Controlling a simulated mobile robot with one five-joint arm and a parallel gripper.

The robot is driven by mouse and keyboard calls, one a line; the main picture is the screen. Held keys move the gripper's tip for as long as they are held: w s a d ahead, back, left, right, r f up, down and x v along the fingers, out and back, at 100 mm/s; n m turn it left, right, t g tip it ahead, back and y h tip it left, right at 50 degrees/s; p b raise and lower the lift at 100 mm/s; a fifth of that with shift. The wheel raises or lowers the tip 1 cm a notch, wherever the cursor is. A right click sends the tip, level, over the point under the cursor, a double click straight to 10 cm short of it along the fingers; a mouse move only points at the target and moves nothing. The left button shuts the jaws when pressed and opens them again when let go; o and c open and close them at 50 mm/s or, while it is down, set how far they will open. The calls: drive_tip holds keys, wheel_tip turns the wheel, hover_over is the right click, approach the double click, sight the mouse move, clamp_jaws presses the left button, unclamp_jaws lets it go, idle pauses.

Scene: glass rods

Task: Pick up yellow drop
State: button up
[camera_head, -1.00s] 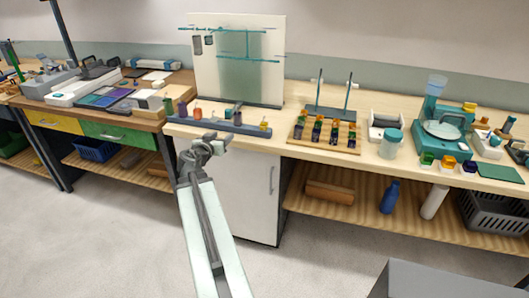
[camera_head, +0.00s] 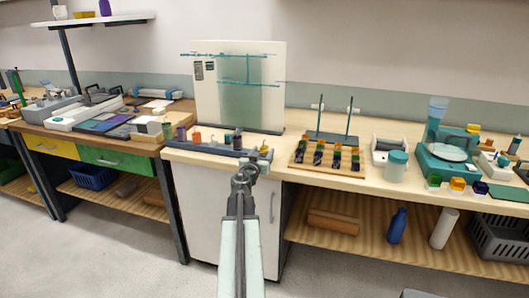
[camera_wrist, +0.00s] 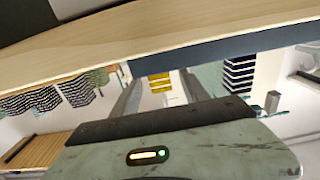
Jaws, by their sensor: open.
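The yellow drop (camera_head: 264,149) is a small yellow piece at the right end of a long dark rack on the wooden bench. My gripper (camera_head: 247,168) is at the bench's front edge, just in front of and slightly left of the drop, and partly hides that end of the rack. In the wrist view, a yellow banded piece (camera_wrist: 160,82), which looks like the drop, shows between the two fingers of my gripper (camera_wrist: 158,95). The fingers are apart, and I see no grip on it. Whether they touch it cannot be told.
The dark rack (camera_head: 205,149) holds several other coloured pieces to the left. A pale panel (camera_head: 210,105) stands behind. A white cabinet (camera_head: 197,205) is below the bench edge.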

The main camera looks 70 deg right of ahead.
drive_tip(key=shift+w+d, duration=0.15)
drive_tip(key=shift+d, duration=1.05)
drive_tip(key=shift+a, duration=0.1)
drive_tip(key=shift+c, duration=0.3)
clamp_jaws()
drive_tip(key=shift+r, duration=0.1)
wheel_tip(320, 180, up, 10)
drive_tip(key=p, duration=1)
